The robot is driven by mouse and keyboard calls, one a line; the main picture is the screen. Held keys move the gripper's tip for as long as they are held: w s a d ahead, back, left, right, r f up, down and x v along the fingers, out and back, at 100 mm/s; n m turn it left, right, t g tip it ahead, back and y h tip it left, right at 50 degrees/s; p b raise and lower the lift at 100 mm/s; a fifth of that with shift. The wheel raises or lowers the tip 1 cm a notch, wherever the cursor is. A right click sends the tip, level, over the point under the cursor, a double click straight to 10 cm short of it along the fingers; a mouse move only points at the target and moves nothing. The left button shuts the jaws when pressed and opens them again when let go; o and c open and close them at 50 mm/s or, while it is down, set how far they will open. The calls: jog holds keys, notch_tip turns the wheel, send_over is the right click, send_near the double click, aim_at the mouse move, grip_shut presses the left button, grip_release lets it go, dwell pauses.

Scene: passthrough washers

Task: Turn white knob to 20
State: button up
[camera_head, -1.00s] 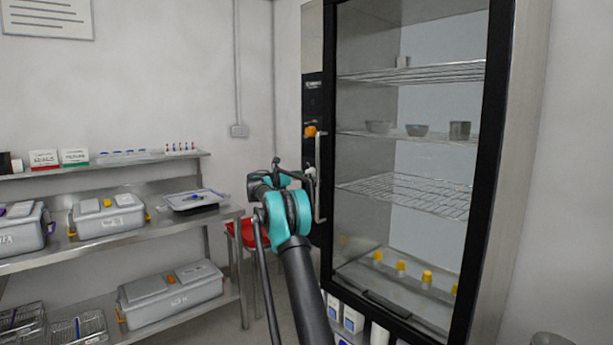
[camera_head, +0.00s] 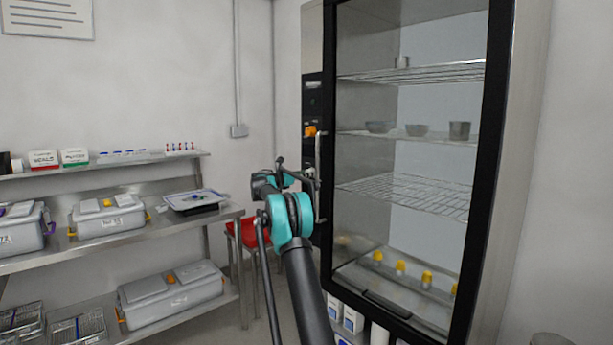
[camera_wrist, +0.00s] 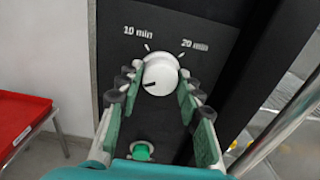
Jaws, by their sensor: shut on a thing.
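The white knob (camera_wrist: 161,75) is on a black panel (camera_wrist: 190,18) in the wrist view, below and between the printed labels "10 min" (camera_wrist: 138,32) and "20 min" (camera_wrist: 195,46). A short dark mark on its face points left and slightly down, toward neither label. My gripper (camera_wrist: 160,82) is shut on the knob, with one green finger on each side.
A green button (camera_wrist: 142,151) sits on the panel below the knob. The door handle (camera_head: 319,150) of the glass cabinet (camera_head: 497,130) is close by on the right.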

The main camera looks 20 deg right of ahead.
jog(key=shift+m, duration=0.3)
jog(key=shift+d+m, duration=0.1)
jog(key=shift+m, duration=15.4)
